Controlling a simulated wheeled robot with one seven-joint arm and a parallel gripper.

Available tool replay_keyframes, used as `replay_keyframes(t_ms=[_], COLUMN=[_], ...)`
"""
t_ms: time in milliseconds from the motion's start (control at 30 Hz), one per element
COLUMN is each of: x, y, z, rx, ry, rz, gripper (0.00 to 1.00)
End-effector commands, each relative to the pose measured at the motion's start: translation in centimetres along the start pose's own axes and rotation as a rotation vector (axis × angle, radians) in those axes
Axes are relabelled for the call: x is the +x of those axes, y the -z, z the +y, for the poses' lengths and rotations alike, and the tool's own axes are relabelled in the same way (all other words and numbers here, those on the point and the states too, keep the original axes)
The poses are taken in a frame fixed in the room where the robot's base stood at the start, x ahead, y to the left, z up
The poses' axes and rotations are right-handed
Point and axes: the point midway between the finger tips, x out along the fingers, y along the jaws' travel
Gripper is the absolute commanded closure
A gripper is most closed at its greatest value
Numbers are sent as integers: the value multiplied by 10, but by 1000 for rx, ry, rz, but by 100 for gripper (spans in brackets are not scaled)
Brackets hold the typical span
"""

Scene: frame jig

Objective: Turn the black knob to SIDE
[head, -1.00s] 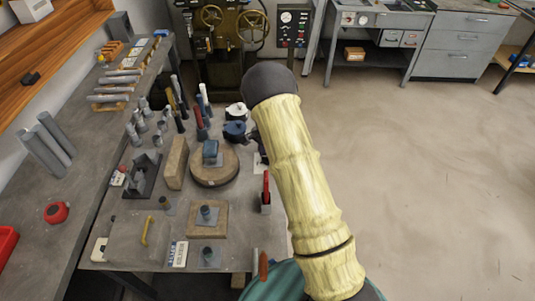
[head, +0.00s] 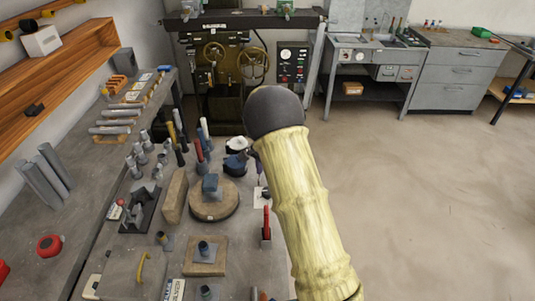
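Several dark knob-like cylinders stand on the bench in the head view. One dark knob (head: 204,248) is on a small plate on a wooden block. Another dark knob (head: 207,292) is at the bottom edge, and a smaller one (head: 163,239) is further left. Their markings are too small to read, and I cannot tell which is the knob with SIDE. My arm crosses the middle of the picture and hides the bench's right edge. Only a small dark part shows beside it, near the round blue and white items, possibly my gripper (head: 254,155). Its fingers are not clear.
The bench holds a round wooden disc (head: 214,208) with a blue block, an upright wooden board (head: 175,197), a red-handled tool (head: 266,224) and a hatch with a yellow handle (head: 142,265). A machine with brass wheels (head: 252,65) stands behind. The floor at the right is clear.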

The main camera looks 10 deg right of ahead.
Motion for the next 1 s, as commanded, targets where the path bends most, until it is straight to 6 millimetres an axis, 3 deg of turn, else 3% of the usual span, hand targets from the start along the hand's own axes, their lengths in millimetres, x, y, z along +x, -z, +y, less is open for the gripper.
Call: replay_keyframes(t_ms=[300,500,1000], x=[-64,-92,-98], y=[0,0,0], z=[-1,0,0], rx=[0,0,0], ry=[4,2,0], rz=[2,1,-1], gripper=[41,41,41])
